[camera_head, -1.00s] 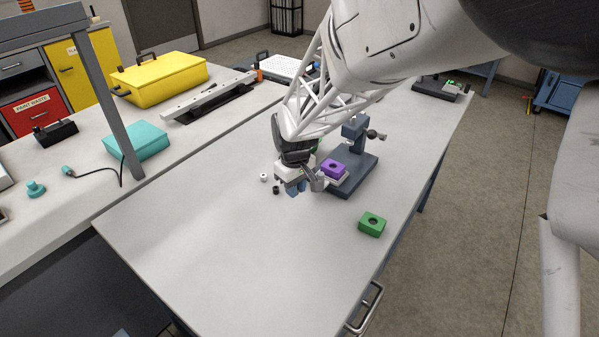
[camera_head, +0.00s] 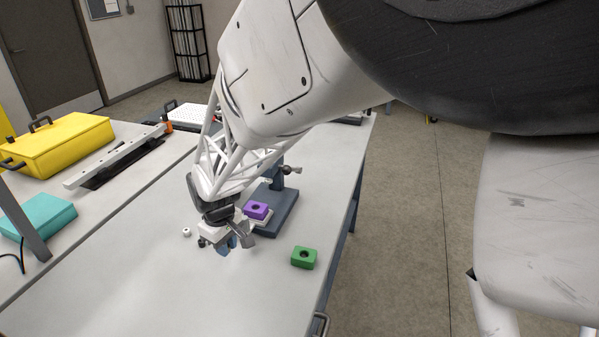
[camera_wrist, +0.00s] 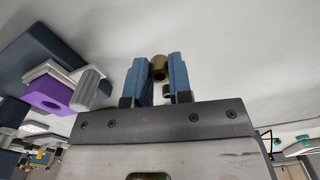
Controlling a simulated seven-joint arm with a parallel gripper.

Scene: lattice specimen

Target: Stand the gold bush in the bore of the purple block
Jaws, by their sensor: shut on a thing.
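The purple block (camera_head: 262,214) sits on a pale holder on the grey fixture, with the dark round bore in its top. It also shows at the left of the wrist view (camera_wrist: 45,97). My gripper (camera_head: 230,244) is low over the table, to the left of the block and nearer the camera. In the wrist view, the blue fingers of my gripper (camera_wrist: 160,72) are shut on the gold bush (camera_wrist: 158,63), a short ring at their tips. The bush is apart from the block. In the head view my gripper hides the bush.
A green block (camera_head: 303,263) with a hole lies near the table's right edge. A small white ring (camera_head: 186,232) and a small dark ring (camera_head: 202,243) lie left of my gripper. The table's front is clear.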

